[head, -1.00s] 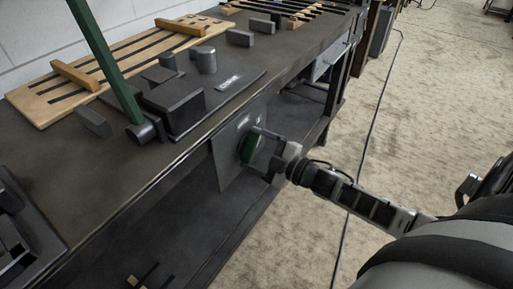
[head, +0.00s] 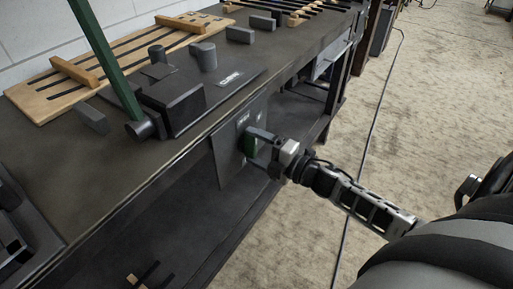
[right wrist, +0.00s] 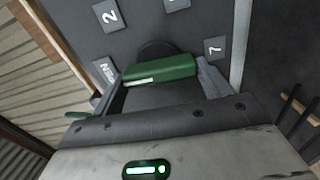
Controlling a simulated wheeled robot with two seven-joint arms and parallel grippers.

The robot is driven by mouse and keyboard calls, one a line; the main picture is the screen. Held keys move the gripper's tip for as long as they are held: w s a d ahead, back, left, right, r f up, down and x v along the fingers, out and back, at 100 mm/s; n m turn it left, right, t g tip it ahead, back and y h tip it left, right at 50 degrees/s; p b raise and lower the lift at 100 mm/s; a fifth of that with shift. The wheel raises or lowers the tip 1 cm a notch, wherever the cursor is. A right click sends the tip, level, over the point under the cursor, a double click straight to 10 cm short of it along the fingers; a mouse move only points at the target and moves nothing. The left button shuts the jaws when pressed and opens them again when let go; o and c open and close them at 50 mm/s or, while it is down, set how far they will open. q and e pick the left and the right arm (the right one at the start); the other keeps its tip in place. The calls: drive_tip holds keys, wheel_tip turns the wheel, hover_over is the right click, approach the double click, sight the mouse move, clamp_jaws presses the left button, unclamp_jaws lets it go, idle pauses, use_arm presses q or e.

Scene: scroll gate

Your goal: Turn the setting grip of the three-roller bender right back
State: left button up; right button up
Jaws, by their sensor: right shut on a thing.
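The setting grip is a green bar (head: 250,143) on a dark plate (head: 228,160) at the bench's front face. In the right wrist view the green grip (right wrist: 160,68) lies across between my fingers, nearly level in the picture. My right gripper (head: 262,140) is shut on it; the right wrist view shows its fingers (right wrist: 160,84) at both ends of the grip. My left gripper is out of view.
A slatted wooden rack (head: 110,65) lies along the wall. Small dark blocks (head: 240,34) stand farther back on the bench (head: 80,185). A dark tray (head: 22,215) is at the left edge. The floor (head: 420,130) right of the bench is mostly clear, with a cable across it.

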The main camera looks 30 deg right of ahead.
idle(0.3)
drive_tip(key=o, duration=1)
drive_tip(key=v, duration=1.6)
use_arm(q)
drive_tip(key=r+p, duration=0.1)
drive_tip(key=p, duration=0.2)
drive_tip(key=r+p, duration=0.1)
drive_tip(key=p, duration=0.2)
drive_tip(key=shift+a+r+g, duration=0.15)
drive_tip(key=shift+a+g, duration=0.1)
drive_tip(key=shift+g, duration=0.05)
use_arm(e)
drive_tip(key=s+a+m+g+h, duration=0.1)
drive_tip(key=a+m+g, duration=0.2)
drive_tip(key=a+m, duration=0.7)
drive_tip(key=s+a+f+m+g+h, duration=0.1)
drive_tip(key=a+m+g+h, duration=0.1)
drive_tip(key=a+m, duration=0.7)
drive_tip(key=a, duration=0.2)
drive_tip(key=shift+s+a+f+m+g, duration=0.2)
drive_tip(key=shift+s+a+m+g, duration=0.15)
drive_tip(key=shift+s+m+g, duration=0.05)
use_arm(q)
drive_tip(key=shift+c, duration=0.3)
use_arm(e)
drive_tip(key=shift+c, duration=0.3)
